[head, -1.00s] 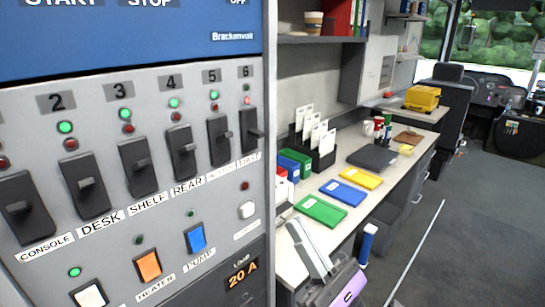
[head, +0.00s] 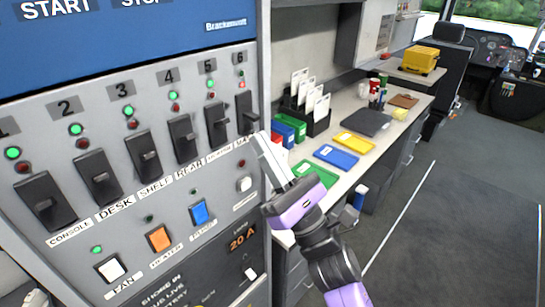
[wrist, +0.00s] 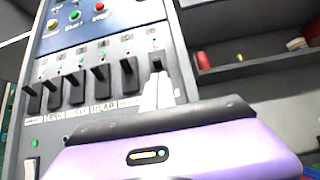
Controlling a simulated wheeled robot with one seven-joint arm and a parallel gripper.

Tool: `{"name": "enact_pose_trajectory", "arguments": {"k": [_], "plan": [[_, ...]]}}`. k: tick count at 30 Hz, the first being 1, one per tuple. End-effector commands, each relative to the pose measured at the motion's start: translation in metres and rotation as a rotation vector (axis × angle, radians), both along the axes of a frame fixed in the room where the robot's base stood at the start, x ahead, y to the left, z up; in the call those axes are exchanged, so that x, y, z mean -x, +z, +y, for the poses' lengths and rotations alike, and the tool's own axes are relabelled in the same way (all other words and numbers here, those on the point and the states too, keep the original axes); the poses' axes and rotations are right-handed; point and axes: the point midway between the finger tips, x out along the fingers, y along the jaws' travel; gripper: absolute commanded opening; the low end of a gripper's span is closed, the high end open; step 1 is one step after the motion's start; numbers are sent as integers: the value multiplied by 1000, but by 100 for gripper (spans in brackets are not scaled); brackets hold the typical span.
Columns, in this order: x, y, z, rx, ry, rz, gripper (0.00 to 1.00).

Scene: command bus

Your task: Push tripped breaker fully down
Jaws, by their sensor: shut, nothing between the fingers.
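Breaker 6 (head: 244,117) is a black switch at the right end of the panel's breaker row. Its red lamp (head: 241,85) is lit. In the wrist view, breaker 6 (wrist: 157,60) stands just above my white fingertips. My gripper (head: 263,139) is shut and empty, with its fingertips just below and to the right of the breaker's handle. I cannot tell whether they touch it. Part of the label under breaker 6 is hidden behind the fingers.
Breaker 5 (head: 217,125) is close on the left, and its green lamp is lit. A white button (head: 245,184) lies below. To the right, a counter (head: 320,195) holds coloured trays and a black file holder (head: 308,122). The aisle floor is clear.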

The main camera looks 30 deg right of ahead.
Motion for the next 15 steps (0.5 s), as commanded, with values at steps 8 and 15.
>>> {"name": "enact_pose_trajectory", "arguments": {"k": [8, 15], "plan": [[0, 18, 0, 0, 0, 0, 0], [0, 18, 0, 0, 0, 0, 0]]}}
